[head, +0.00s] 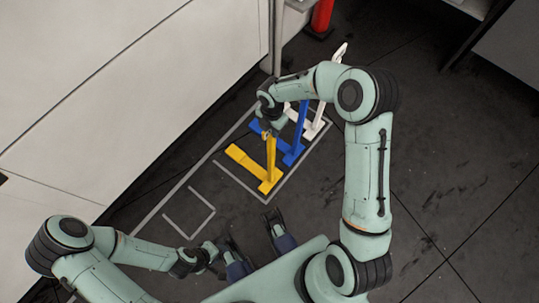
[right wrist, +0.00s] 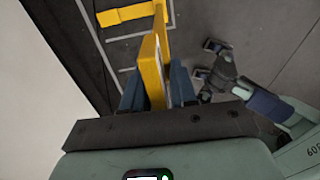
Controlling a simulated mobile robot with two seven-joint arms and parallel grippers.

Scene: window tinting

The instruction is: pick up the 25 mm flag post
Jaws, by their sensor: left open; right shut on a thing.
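Three flag posts, each an upright on a flat foot, stand in a row in the head view: yellow (head: 270,158), blue (head: 297,138) and white (head: 318,121). No size marking is readable, so I cannot tell which is 25 mm. My right gripper (head: 268,125) is shut on the upper part of the yellow post. In the right wrist view the yellow upright (right wrist: 153,70) passes between the dark blue fingers, and its foot (right wrist: 125,15) shows beyond. I cannot tell whether that foot touches the floor. My left gripper (head: 213,256) is open and empty, low at the left.
Grey lines (head: 188,212) mark a rectangle on the dark tiled floor around the posts, with an empty smaller marking at its near-left end. A white panelled wall (head: 90,90) runs along the left. A red cylinder (head: 322,16) stands at the back. Floor at right is clear.

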